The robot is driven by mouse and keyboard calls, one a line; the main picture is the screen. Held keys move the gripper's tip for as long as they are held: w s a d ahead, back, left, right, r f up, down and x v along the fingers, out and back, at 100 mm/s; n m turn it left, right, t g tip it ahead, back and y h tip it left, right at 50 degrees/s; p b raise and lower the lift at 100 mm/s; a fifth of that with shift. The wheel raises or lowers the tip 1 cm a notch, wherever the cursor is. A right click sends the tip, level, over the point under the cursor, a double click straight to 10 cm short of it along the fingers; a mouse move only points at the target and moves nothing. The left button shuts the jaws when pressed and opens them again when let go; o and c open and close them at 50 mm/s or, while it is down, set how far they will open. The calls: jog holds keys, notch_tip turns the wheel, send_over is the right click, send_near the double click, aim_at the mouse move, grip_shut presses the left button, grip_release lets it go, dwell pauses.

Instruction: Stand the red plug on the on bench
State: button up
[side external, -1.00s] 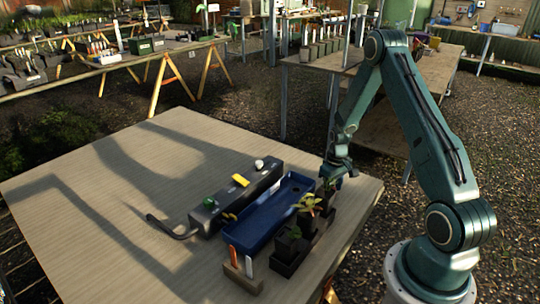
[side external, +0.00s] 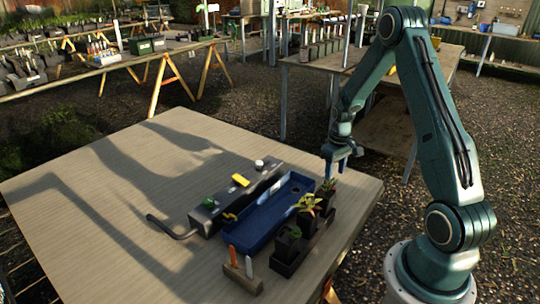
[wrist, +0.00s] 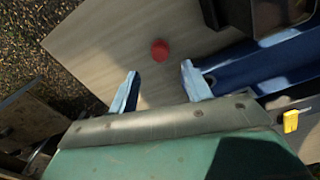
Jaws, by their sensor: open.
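The red plug (wrist: 160,50) shows in the wrist view as a small round red shape on the bare bench (wrist: 112,50). It appears seen from above, so I cannot tell for certain that it stands upright. My gripper (wrist: 160,71) is open, with the plug beyond and between its fingertips in the picture and bench showing around it. In the side view my gripper (side external: 336,174) hangs above the right side of the bench (side external: 120,200), just past the end of the blue tray. The plug cannot be made out there.
The blue tray (side external: 251,244) lies beside a long dark box (side external: 234,206) with yellow, white and green pieces on top. Potted plants (side external: 299,232) in a dark tray stand in front. A block with labels (side external: 243,279) is at the front. The bench's left side is clear.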

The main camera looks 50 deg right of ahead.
notch_tip(320, 180, up, 6)
jog(key=shift+r, duration=0.2)
dwell(0.7)
jog(key=s+a+r+n+t+h, duration=0.1)
jog(key=s+a+r+t, duration=0.1)
jog(key=a+r, duration=1.4)
jog(key=s+a+r+n+t+y, duration=0.1)
jog(key=s+a+r, duration=0.4)
jog(key=s+a, duration=0.7)
jog(key=shift+s+r+n+t, duration=0.45)
jog(key=shift+s+t, duration=0.4)
jog(key=shift+t, duration=0.45)
